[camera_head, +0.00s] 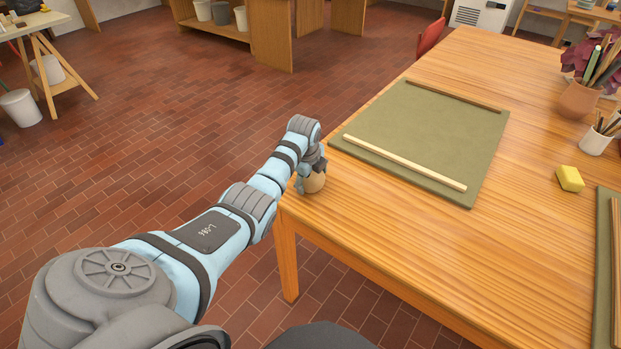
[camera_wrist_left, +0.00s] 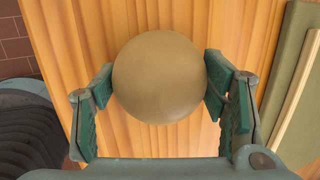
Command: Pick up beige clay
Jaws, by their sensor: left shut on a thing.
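The beige clay (camera_head: 315,182) is a smooth round ball at the near left corner of the wooden table. My left gripper (camera_head: 311,174) is at the same corner, with its fingers around the ball. In the left wrist view the clay ball (camera_wrist_left: 159,77) sits between the two green finger pads of my left gripper (camera_wrist_left: 160,88), which touch it on both sides. The table's wood grain shows behind it. I cannot tell whether the ball rests on the table or is slightly above it. My right gripper is not in view.
A green mat (camera_head: 430,140) with a pale wooden stick (camera_head: 404,162) lies right of the ball. A yellow block (camera_head: 569,178), a white cup (camera_head: 596,141) and a clay pot (camera_head: 577,100) stand further right. The table's left edge (camera_head: 290,212) is close to my gripper.

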